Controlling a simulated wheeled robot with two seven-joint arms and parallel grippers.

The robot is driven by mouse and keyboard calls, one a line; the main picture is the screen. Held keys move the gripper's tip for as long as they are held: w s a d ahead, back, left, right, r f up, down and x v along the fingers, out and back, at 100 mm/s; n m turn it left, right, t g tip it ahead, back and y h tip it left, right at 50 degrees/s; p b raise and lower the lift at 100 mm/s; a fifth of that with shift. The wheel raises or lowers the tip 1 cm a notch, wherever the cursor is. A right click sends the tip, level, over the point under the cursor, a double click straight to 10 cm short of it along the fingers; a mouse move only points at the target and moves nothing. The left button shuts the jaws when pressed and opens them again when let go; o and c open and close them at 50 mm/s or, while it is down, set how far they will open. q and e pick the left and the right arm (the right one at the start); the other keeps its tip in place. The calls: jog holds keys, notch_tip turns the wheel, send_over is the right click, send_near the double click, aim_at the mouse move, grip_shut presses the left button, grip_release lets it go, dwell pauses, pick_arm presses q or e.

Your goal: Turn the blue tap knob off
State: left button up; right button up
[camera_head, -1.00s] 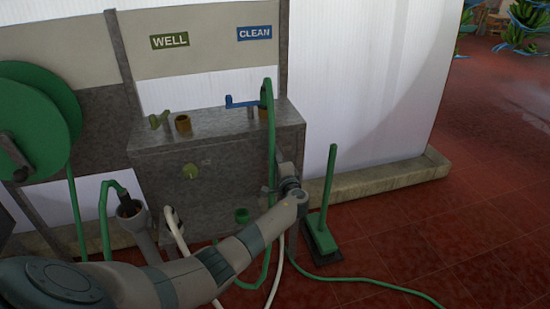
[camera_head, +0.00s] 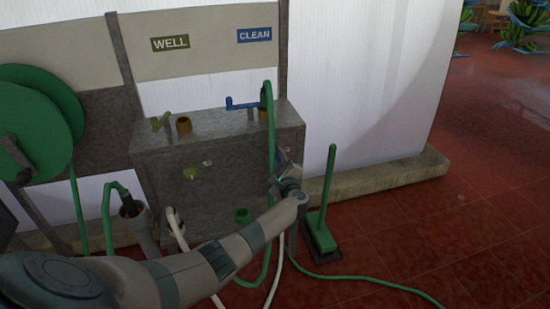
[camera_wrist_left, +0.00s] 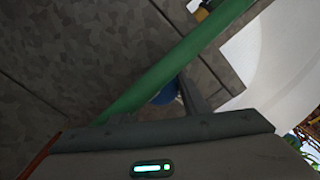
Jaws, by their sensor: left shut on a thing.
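The blue tap knob (camera_wrist_left: 164,93) shows in the left wrist view, partly covered by the green hose and a grey finger. In the head view I cannot make it out behind my gripper and the hose. My left gripper (camera_head: 284,162) is at the right end of the grey cabinet front, below the CLEAN sign. In the left wrist view a finger of my left gripper (camera_wrist_left: 190,95) lies against the blue knob, and the gripper is shut on it. My right gripper is not in view.
The green hose (camera_head: 271,140) hangs close by my left gripper. A green broom (camera_head: 325,200) stands to the right.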

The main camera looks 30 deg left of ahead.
pick_arm(q)
jog(key=shift+f, duration=0.15)
jog(key=o, duration=1)
jog(key=shift+o, duration=0.2)
jog(key=shift+v, duration=0.85)
jog(key=v, duration=1.5)
jog(key=shift+s+d, duration=0.25)
jog(key=shift+d, duration=0.1)
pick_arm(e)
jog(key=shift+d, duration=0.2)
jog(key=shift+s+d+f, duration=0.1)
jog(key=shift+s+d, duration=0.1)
